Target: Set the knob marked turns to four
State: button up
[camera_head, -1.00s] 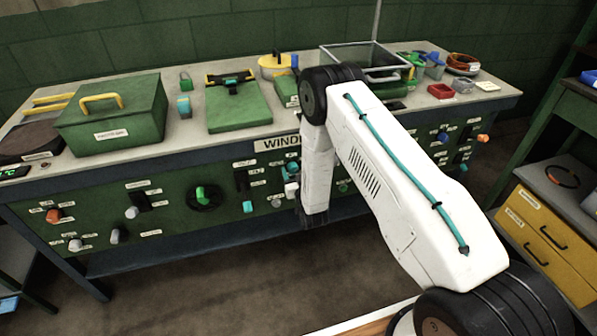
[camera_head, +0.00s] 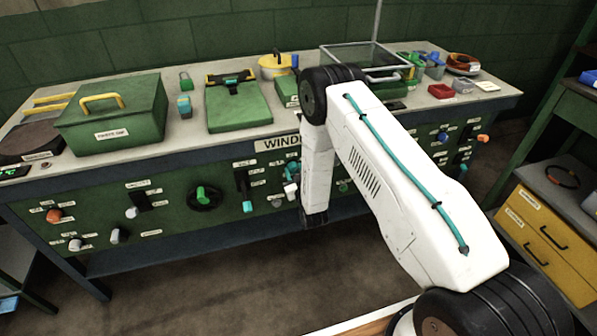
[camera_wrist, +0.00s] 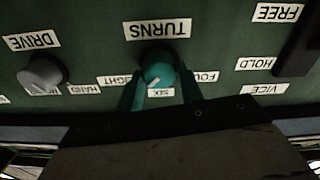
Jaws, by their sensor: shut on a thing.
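The turns knob (camera_wrist: 157,74) is a round teal knob on the green panel, under the TURNS label (camera_wrist: 157,30), which reads upside down in the wrist view. Labels beside it read EIGHT at the left, SIX (camera_wrist: 161,92) below and FOUR (camera_wrist: 206,77) at the right. The knob's pale pointer mark is directed down and slightly left, near SIX and on its EIGHT side. My gripper (camera_wrist: 161,90) is shut on the knob, with a teal finger on either side. In the head view my arm hides much of this spot.
A grey drive knob (camera_wrist: 41,74) is left of the turns knob in the wrist view. A dark switch with FREE, HOLD and VICE (camera_wrist: 265,89) labels is at the right. In the head view, a green box (camera_head: 112,118) and a green scale-like board (camera_head: 238,108) stand on the bench.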

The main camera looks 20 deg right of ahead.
jog(key=n, duration=1)
jog(key=shift+f, duration=0.1)
jog(key=n, duration=0.5)
jog(key=shift+a, duration=0.15)
jog(key=shift+f+n, duration=0.15)
jog(key=shift+n, duration=2.25)
jog(key=o, duration=1)
